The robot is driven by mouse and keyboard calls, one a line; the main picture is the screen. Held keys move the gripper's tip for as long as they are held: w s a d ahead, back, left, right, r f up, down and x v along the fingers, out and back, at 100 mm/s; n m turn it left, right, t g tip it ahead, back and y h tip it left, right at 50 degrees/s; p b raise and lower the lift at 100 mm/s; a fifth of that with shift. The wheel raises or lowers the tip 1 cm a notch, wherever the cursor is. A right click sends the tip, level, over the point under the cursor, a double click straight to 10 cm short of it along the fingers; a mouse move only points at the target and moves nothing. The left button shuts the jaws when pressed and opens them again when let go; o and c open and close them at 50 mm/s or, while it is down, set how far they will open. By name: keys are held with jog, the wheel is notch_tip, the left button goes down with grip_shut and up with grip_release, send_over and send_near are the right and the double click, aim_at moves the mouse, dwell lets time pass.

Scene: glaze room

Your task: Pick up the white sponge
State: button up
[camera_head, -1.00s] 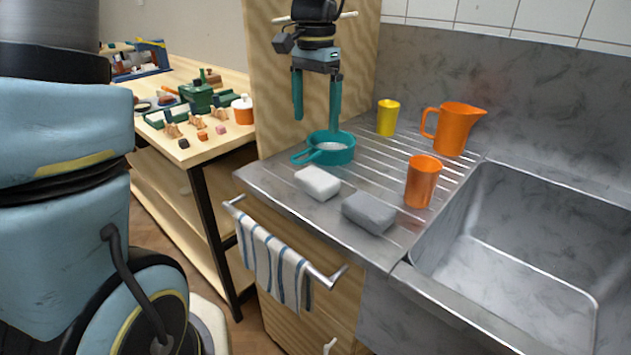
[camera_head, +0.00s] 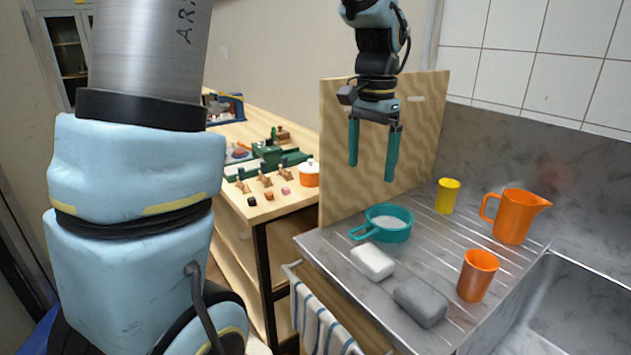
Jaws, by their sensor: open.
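The white sponge (camera_head: 373,262) is a small pale block lying on the grey ribbed drainboard (camera_head: 455,250), near its front left edge. A grey sponge (camera_head: 420,301) lies to its right and nearer to me, with a gap between them. My gripper (camera_head: 372,172) hangs fingers-down above the back left of the drainboard. Its two teal fingers are apart with nothing between them. In the picture it is above the teal strainer (camera_head: 388,224) and higher than the white sponge, not touching it.
The teal strainer with a handle stands just behind the white sponge. A yellow cup (camera_head: 447,196), an orange pitcher (camera_head: 515,216) and an orange cup (camera_head: 478,275) stand to the right. A wooden panel (camera_head: 350,150) rises at the left. A striped towel (camera_head: 318,322) hangs in front.

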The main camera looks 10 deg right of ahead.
jog(key=s+a+f+n, duration=0.2)
jog(key=a+f+n, duration=0.1)
jog(key=a, duration=0.5)
jog(key=s+a+f+n+t, duration=0.1)
jog(key=a+f+n, duration=0.3)
jog(key=a, duration=0.4)
jog(key=s+a+f+n, duration=0.2)
jog(key=a+f+n, duration=0.1)
jog(key=a, duration=0.5)
jog(key=m+t+y+b, duration=0.25)
jog(key=m+b, duration=0.35)
jog(key=m, duration=2.3)
send_near(373, 256)
jog(key=shift+s+a+r+h, duration=0.1)
jog(key=shift+a+h, duration=0.05)
jog(key=shift+h, duration=0.1)
jog(key=shift+f+m+t, duration=0.25)
jog(key=shift+f+m, duration=0.1)
jog(key=shift+m, duration=0.05)
jog(key=x, duration=0.9)
jog(key=shift+w+a+f, duration=0.15)
jog(key=shift+w+f, duration=0.05)
jog(key=shift+f, duration=0.1)
jog(key=shift+f, duration=0.2)
jog(key=shift+c, duration=0.2)
